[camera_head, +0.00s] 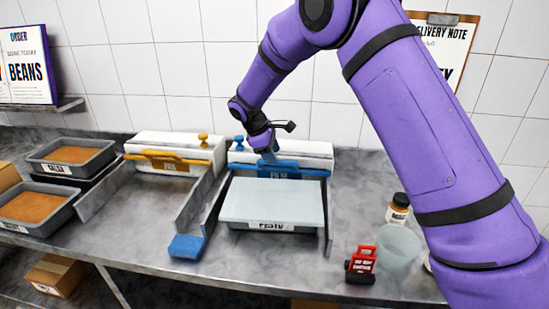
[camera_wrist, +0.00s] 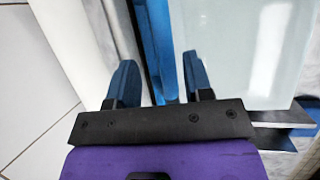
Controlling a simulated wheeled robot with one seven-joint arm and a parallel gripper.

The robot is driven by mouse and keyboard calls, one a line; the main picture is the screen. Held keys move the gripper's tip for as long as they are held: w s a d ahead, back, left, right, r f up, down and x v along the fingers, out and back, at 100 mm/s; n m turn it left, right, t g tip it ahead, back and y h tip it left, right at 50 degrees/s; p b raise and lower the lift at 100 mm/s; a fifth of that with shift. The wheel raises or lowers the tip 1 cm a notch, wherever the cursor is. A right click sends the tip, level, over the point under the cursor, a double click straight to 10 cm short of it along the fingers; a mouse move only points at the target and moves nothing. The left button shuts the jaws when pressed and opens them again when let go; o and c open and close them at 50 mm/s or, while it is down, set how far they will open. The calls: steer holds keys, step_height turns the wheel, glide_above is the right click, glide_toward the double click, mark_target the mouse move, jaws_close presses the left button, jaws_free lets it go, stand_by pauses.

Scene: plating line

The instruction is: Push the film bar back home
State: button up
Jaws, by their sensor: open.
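The blue film bar (camera_head: 285,171) lies across the right-hand film station, at the back edge of the tray labelled PESTO (camera_head: 262,226). A pale film sheet (camera_head: 275,199) covers the tray's top. My gripper (camera_head: 268,157) is over the bar, left of its middle, pointing down. In the wrist view my gripper (camera_wrist: 160,62) is open, with a finger on each side of the blue bar (camera_wrist: 158,30). The film sheet also shows in the wrist view (camera_wrist: 242,50), to the right. I cannot tell whether the fingers touch the bar.
A white station with a yellow bar (camera_head: 168,157) stands to the left. Two trays of orange food (camera_head: 72,154) are further left. A blue pad (camera_head: 187,247) lies at front left. A red-black holder (camera_head: 361,265), a translucent bowl (camera_head: 398,246) and a jar (camera_head: 398,209) stand right.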

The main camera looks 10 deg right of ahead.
steer(key=v, duration=0.8)
steer(key=shift+r, duration=0.2)
steer(key=s+d+r+m+t+y, duration=0.25)
steer(key=s+d+r+m, duration=0.45)
steer(key=s+d+r, duration=0.95)
steer(key=s+d+m+t+y, duration=0.1)
steer(key=s+d+m, duration=0.1)
steer(key=s, duration=1)
steer(key=s+d+m+t+y, duration=0.1)
steer(key=s+d+m, duration=0.2)
steer(key=s, duration=1)
steer(key=shift+s+m, duration=0.3)
steer(key=shift+m, duration=0.6)
